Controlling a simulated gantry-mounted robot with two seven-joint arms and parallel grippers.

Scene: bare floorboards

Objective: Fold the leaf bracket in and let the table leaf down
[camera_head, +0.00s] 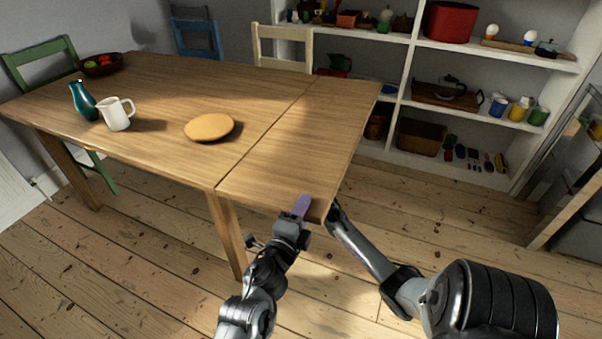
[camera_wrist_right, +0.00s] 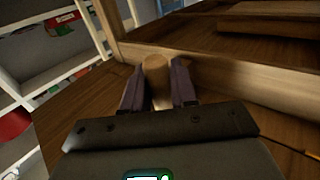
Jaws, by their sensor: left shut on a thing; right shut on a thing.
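The table leaf (camera_head: 291,148) is the raised end section of the wooden table (camera_head: 172,82), level with its top. My left gripper (camera_head: 300,207) is shut on the leaf's front edge near its corner; one purple finger shows on top. My right arm reaches beneath the leaf's right corner, and its gripper is hidden there in the head view. In the right wrist view my right gripper (camera_wrist_right: 158,88) is shut on a rounded wooden knob (camera_wrist_right: 157,70). The knob stands in front of a pale wooden rail (camera_wrist_right: 225,78), which seems to be the leaf bracket under the tabletop.
On the tabletop are a round wooden board (camera_head: 209,127), a white jug (camera_head: 116,115), a teal vase (camera_head: 83,101) and a fruit bowl (camera_head: 101,65). Chairs stand around the far side. White shelves (camera_head: 480,52) line the back right. The floor (camera_head: 170,260) in front is clear.

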